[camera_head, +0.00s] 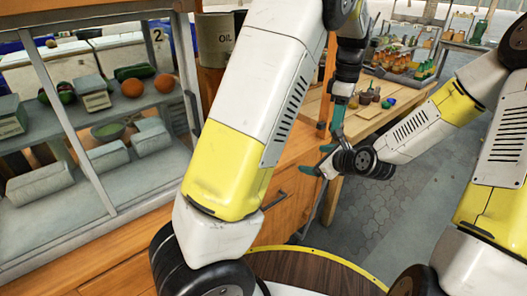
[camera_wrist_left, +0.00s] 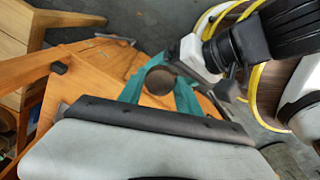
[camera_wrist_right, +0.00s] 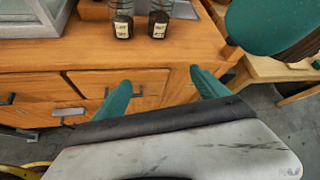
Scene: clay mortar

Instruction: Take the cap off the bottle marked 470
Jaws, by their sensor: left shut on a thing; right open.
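My left gripper (camera_head: 336,126) points down near the end of the wooden counter. In the left wrist view its teal fingers (camera_wrist_left: 160,92) are shut on a dark brown round thing (camera_wrist_left: 160,79), seen end-on; I cannot tell whether it is a cap or a bottle's end. My right gripper (camera_head: 322,168) is below it, open, with nothing between its fingers (camera_wrist_right: 161,90) in the right wrist view. Two clear bottles with dark lower parts and white labels, one left (camera_wrist_right: 122,20) and one right (camera_wrist_right: 158,22), stand on the counter beyond. Their tops are cut off and I cannot read 470.
A glazed case (camera_head: 95,215) with fruit and boxes stands at left. An OIL can (camera_head: 214,42) is behind my left arm. The wooden counter (camera_wrist_right: 110,55) has drawers. A wooden table (camera_head: 365,125) with small pots stands beyond. Paved floor (camera_head: 380,215) is open at right.

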